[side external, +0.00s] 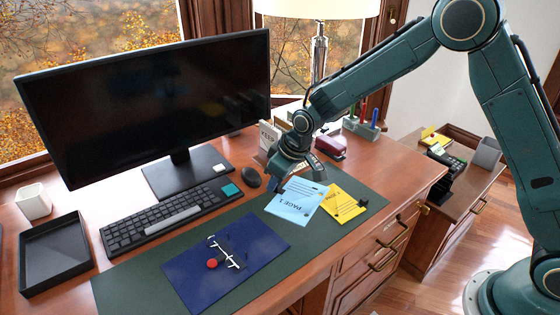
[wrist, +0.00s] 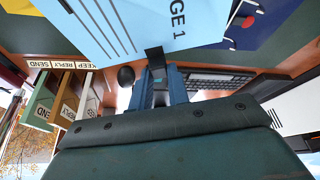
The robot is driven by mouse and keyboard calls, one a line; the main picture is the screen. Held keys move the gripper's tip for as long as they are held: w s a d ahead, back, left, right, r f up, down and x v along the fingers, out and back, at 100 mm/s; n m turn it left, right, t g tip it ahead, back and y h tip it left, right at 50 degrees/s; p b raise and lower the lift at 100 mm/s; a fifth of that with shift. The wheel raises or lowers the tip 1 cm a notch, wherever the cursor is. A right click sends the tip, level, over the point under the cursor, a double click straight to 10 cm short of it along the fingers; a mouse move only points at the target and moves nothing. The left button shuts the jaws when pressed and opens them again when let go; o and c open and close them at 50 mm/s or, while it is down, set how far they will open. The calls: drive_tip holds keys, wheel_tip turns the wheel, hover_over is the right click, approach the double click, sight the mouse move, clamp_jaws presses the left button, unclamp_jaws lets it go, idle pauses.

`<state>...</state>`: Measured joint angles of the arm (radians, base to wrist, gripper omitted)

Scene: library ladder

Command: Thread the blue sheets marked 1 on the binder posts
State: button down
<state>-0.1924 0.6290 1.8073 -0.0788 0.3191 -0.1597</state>
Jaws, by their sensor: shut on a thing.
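A light blue sheet marked PAGE 1 (side external: 298,204) is at the right part of the green desk mat, beside and partly over a yellow sheet. It also fills the top of the wrist view (wrist: 115,28). My gripper (side external: 275,183) is shut on its edge; a dark fingertip lies across the sheet in the wrist view (wrist: 154,58). I cannot tell whether more than one blue sheet is there, or how high it is held. The dark blue binder (side external: 262,240) lies open to the left, with white binder posts (side external: 228,252) and a red round spot at its middle.
The yellow sheet (side external: 343,204) has a black clip at its right corner. A keyboard (side external: 160,217), mouse (side external: 251,177) and monitor (side external: 150,100) stand behind the binder. Labelled trays (wrist: 62,95), a red stapler (side external: 331,147) and a pen holder (side external: 365,128) are behind my gripper. Green mat between sheet and binder is clear.

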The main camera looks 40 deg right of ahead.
drive_tip(key=m, duration=0.1)
drive_tip(key=f+m+h, duration=0.1)
drive_tip(key=m, duration=0.1)
drive_tip(key=f+m+h, duration=0.1)
drive_tip(key=m, duration=0.1)
drive_tip(key=shift+w+a+t, duration=0.3)
drive_tip(key=shift+w, duration=0.1)
drive_tip(key=f+m+g+h, duration=0.1)
drive_tip(key=m, duration=0.4)
drive_tip(key=a+f+m+g+h, duration=0.1)
drive_tip(key=m, duration=0.5)
drive_tip(key=a+f+m+g+h, duration=0.1)
drive_tip(key=m+g+h, duration=0.1)
drive_tip(key=m, duration=0.3)
drive_tip(key=shift+f, duration=0.35)
drive_tip(key=shift+f, duration=0.85)
drive_tip(key=shift+f, duration=0.7)
drive_tip(key=shift+f, duration=0.35)
drive_tip(key=shift+f, duration=0.35)
